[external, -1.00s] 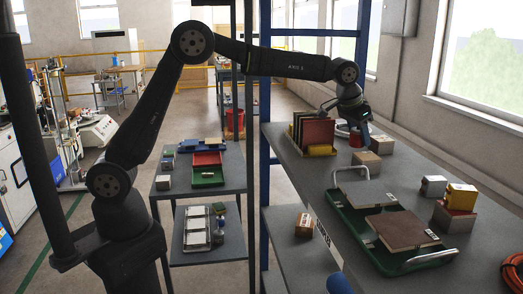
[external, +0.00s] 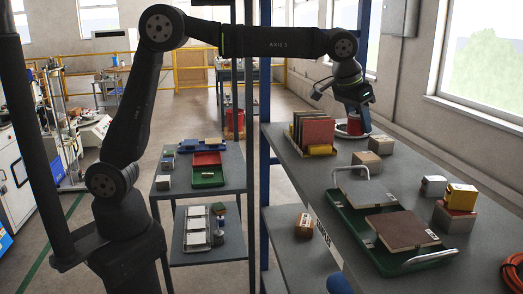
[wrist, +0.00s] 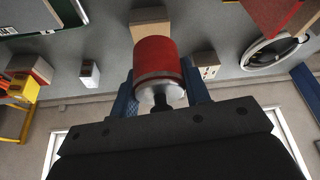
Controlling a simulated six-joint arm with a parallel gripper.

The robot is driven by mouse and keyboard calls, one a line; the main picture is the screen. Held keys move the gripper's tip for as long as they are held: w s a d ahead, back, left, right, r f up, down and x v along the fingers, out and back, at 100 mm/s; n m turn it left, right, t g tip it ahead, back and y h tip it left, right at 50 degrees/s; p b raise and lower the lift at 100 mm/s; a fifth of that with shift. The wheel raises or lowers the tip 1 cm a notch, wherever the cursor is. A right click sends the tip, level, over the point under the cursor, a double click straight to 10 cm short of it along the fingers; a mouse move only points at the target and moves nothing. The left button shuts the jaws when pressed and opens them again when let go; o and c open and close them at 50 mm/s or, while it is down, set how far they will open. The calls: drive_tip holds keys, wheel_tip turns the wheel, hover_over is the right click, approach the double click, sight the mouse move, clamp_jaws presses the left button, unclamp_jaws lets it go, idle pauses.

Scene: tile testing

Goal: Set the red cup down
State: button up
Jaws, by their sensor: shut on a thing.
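I cannot tell whether the cup's bottom touches the table.
A white ring-shaped thing (wrist: 275,52) lies close by. Cardboard boxes (external: 367,163) (external: 381,145) stand nearer the camera. The rack of upright tiles (external: 316,133) is left of the cup. A green tray (external: 350,222) with tiles fills the table's near part.

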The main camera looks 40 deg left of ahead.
drive_tip(key=a+r+n+y, duration=0.2)
drive_tip(key=a+n, duration=0.5)
drive_tip(key=a, duration=0.8)
drive_tip(key=a+r+n+y, duration=0.25)
drive_tip(key=a+n, duration=0.35)
drive_tip(key=a, duration=0.9)
drive_tip(key=w+a+f, duration=0.8)
drive_tip(key=f, duration=0.4)
drive_tip(key=n, duration=0.1)
hover_over(178, 175)
drive_tip(key=s+d, duration=0.2)
drive_tip(key=shift+y, duration=0.35)
wheel_tip(178, 175, down, 29)
drive_tip(key=shift+r, duration=0.1)
drive_tip(key=shift+w+a+f, duration=0.1)
drive_tip(key=shift+a+f, duration=0.2)
drive_tip(key=shift+a, duration=0.1)
drive_tip(key=shift+f, duration=1.95)
